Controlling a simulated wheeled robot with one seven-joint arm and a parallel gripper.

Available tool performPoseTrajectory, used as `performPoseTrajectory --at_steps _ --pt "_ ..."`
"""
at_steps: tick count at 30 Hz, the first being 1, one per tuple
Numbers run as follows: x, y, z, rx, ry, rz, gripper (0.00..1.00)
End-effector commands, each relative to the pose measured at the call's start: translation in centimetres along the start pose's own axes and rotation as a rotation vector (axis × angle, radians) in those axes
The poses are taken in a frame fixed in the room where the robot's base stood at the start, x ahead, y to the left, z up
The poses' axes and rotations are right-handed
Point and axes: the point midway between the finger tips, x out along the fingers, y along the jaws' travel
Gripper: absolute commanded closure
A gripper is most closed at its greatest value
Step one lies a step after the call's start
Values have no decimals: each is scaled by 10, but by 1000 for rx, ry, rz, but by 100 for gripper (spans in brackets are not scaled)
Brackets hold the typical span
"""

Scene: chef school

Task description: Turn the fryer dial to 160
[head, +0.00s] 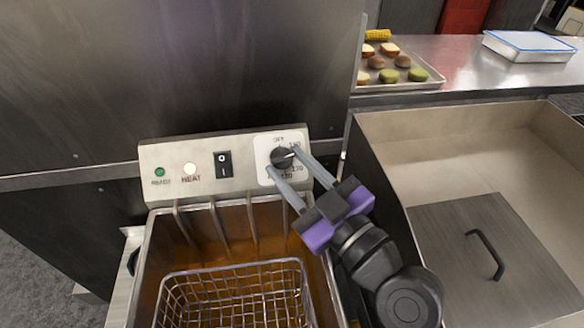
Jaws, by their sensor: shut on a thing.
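The fryer dial (281,157) is a round black knob with a light pointer mark, set on a white plate at the right end of the fryer's control panel (210,150). Its pointer faces up and right, near the upper right of the scale; my finger covers part of the numbers there, so the exact setting cannot be read. "OFF" shows above the knob and "170" below it. My gripper (280,161) reaches in from the lower right, its two grey fingers on either side of the knob, shut on it.
The panel also has a green ready light (159,172), a lit heat light (190,169) and a black switch (223,164). A wire basket (235,275) sits in the oil below. A lidded steel basin (500,262) stands right; a food tray (433,80) lies behind.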

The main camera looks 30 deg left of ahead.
Motion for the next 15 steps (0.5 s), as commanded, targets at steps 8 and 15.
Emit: performPoseTrajectory --at_steps 8,15 --pt "-1 6 -1 -2 1 12 100" --pt "-1 4 0 -2 1 8 56"
